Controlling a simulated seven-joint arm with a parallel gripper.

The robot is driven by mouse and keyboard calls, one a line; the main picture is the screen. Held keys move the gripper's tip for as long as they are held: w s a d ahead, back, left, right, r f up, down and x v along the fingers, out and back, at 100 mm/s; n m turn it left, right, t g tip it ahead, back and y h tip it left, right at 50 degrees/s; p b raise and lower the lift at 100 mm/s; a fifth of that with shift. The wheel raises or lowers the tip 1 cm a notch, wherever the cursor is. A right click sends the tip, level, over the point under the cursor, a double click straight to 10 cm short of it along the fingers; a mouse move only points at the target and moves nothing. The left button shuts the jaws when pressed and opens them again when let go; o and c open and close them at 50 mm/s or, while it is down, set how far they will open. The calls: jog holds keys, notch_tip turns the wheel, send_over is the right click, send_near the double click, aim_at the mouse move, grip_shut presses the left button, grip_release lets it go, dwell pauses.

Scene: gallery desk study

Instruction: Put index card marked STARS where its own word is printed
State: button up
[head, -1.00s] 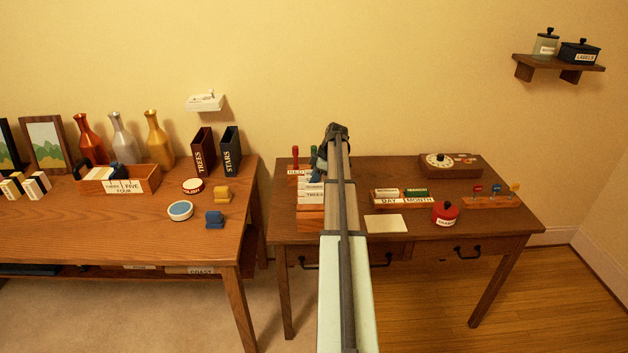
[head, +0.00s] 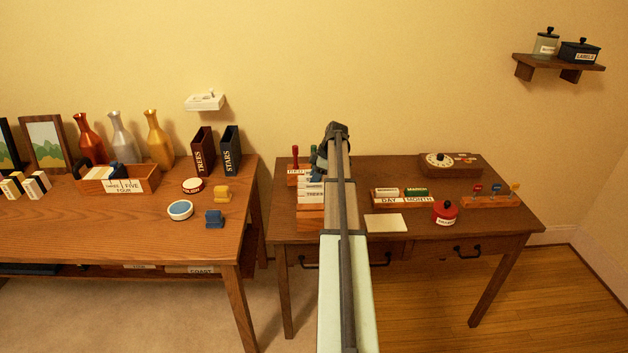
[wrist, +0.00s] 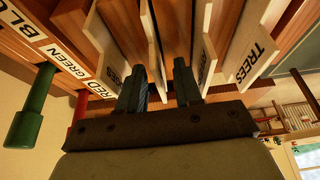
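My gripper (wrist: 158,88) is in the wrist view with its two fingers apart, among upright dividers or cards. One pale card (wrist: 154,45) runs toward the gap between the fingers; I see nothing clearly clamped. A white card marked TREES (wrist: 255,60) stands to the right, and another pale card (wrist: 206,62) beside the right finger has no readable word. In the head view my arm hides most of the gripper, which is over the stepped wooden card rack (head: 309,212). A dark blue holder printed STARS (head: 230,152) stands at the left desk's back right. No STARS card is readable.
A brown holder marked TREES (head: 203,152) stands left of the STARS holder. A rack with green and red handles, marked RED GREEN BLUE (wrist: 75,68), is close left of the gripper. A red pot (head: 445,213) and blank card (head: 386,223) sit on the right desk.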

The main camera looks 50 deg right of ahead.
jog(key=v, duration=1.1)
jog(key=shift+d+r, duration=0.15)
jog(key=shift+r, duration=0.2)
